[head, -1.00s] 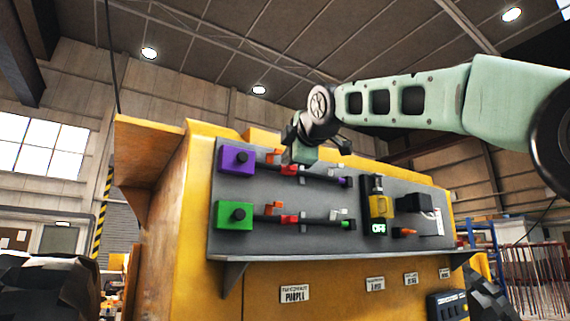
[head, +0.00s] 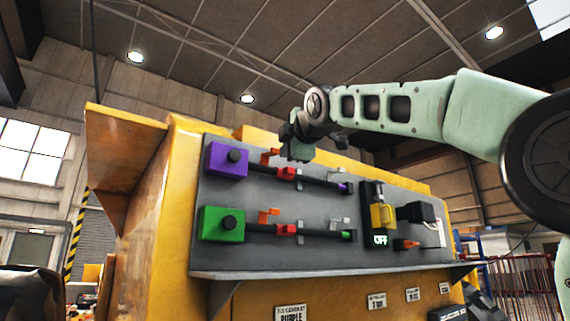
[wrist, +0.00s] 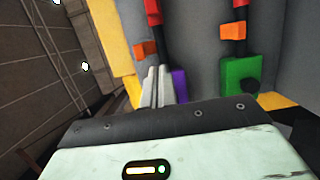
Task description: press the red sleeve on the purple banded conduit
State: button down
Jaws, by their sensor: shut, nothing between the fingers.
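The purple box (head: 226,160) is at the panel's upper left, with a dark conduit running right from it to a purple band (head: 343,187). A red sleeve (head: 287,173) sits on this conduit, near an orange clip (head: 270,156). In the wrist view the red sleeve (wrist: 152,12) is at the top edge, with the orange clip (wrist: 145,48) below it. My gripper (head: 298,153) is just above the sleeve in the head view. In the wrist view its fingers (wrist: 157,75) are together and empty, partly hiding the purple box (wrist: 179,84). I see no contact.
Below runs a green-banded conduit from a green box (head: 221,224), with its own red sleeve (head: 286,230) and orange clip (head: 268,215). A yellow switch (head: 381,215) over an OFF display stands at right. A ledge (head: 310,268) edges the grey panel's bottom.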

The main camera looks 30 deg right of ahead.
aim_at(289, 171)
jog(key=shift+w+d+p, duration=1)
jog(key=shift+w, duration=0.65)
jog(key=shift+w+d+p, duration=1)
jog(key=shift+w+p, duration=0.05)
jog(key=shift+w, duration=0.55)
jog(key=shift+w+d+p, duration=1)
jog(key=shift+w, duration=0.65)
